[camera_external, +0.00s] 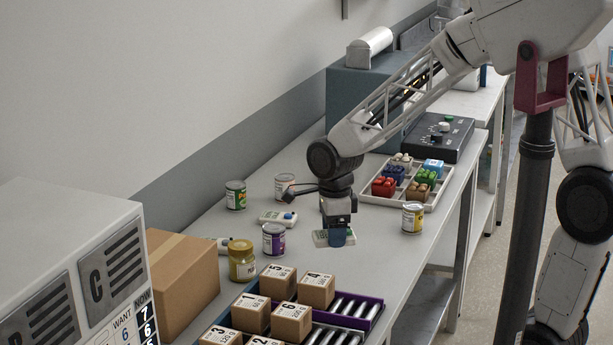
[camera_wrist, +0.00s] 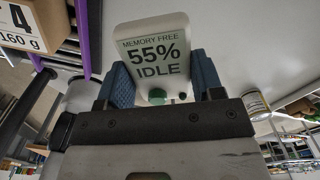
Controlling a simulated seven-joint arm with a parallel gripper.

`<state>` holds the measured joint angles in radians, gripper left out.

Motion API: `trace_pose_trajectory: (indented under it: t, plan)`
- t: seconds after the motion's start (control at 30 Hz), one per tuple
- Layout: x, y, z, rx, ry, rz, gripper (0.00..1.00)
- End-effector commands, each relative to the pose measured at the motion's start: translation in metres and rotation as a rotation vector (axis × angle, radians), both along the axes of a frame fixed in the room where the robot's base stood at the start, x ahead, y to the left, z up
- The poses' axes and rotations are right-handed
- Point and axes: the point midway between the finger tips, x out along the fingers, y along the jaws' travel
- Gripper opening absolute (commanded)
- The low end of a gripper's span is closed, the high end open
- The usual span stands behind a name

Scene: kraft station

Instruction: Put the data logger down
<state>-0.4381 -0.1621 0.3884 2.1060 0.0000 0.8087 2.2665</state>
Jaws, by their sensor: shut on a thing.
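My gripper (camera_external: 338,237) points down over the middle of the grey table and is shut on a pale data logger (camera_external: 320,238). In the wrist view the logger (camera_wrist: 152,50) sits between the two blue fingers of my gripper (camera_wrist: 165,82). Its screen reads "MEMORY FREE 55% IDLE", and a green button shows below the screen. The logger is at or very near the tabletop; I cannot tell whether it touches. A second logger (camera_external: 279,217) with a blue button lies behind it to the left. Another small pale device (camera_external: 224,243) is partly hidden farther left.
A purple-labelled can (camera_external: 274,239) stands left of my gripper, and a yellow-labelled can (camera_external: 412,217) to the right. A sorting tray (camera_external: 376,199) of coloured blocks is behind right. Numbered boxes (camera_external: 316,290) stand on a roller rack in front. Bare table (camera_external: 375,262) lies front right.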

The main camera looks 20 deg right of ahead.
Motion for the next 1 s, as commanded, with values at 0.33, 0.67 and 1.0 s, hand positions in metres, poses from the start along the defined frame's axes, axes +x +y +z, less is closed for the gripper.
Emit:
trace_pose_trajectory:
  t: [0.33,0.67,1.0]
  plan:
    - [0.032,0.1,0.032,0.0,0.0,0.275,0.36]
    - [0.045,0.199,0.063,0.0,0.0,0.534,0.36]
    - [0.038,0.306,0.092,0.0,-0.001,0.8,0.36]
